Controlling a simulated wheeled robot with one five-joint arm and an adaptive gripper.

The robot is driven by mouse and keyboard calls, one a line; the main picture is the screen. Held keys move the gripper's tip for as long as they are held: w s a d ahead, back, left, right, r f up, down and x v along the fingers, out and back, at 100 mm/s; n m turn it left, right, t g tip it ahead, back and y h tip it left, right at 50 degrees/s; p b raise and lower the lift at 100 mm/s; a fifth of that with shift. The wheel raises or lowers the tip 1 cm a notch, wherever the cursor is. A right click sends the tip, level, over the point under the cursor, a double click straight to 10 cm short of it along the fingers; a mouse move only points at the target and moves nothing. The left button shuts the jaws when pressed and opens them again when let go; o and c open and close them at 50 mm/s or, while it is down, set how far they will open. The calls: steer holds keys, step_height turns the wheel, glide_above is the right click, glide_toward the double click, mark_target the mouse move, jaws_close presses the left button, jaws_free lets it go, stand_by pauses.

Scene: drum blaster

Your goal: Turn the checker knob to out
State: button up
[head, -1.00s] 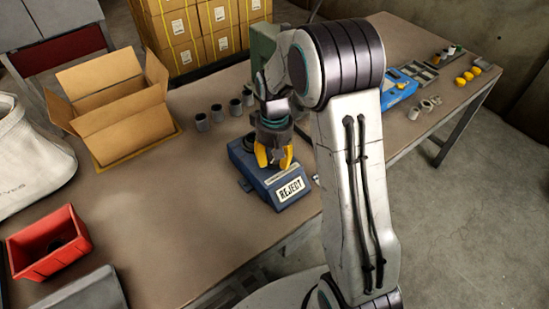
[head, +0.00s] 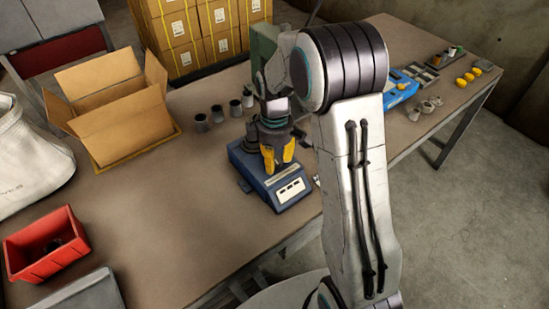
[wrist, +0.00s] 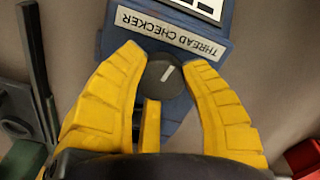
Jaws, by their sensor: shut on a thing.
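The thread checker (head: 262,183) is a blue box on the table in the head view. In the wrist view its label reads THREAD CHECKER (wrist: 170,33), upside down. The checker knob (wrist: 162,76) is round and black with a white line slanting up to the right. My gripper (head: 280,168) has yellow fingers and points down over the checker. In the wrist view my gripper (wrist: 167,66) is shut on the knob, one finger on each side. No out marking is readable, and the fingers hide the knob in the head view.
An open cardboard box (head: 120,130) and a red bin (head: 28,262) are on the left. Several grey cups (head: 201,122) stand behind the checker. A blue device (head: 398,92) and yellow pieces (head: 465,80) lie on the right. Bare table lies left of the checker.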

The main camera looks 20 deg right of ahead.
steer(key=shift+s+f+n, duration=0.15)
steer(key=shift+n, duration=0.65)
steer(key=o, duration=1.2)
steer(key=shift+w+r, duration=0.2)
steer(key=shift+r, duration=0.45)
step_height(320, 180, up, 11)
steer(key=shift+s+f, duration=0.1)
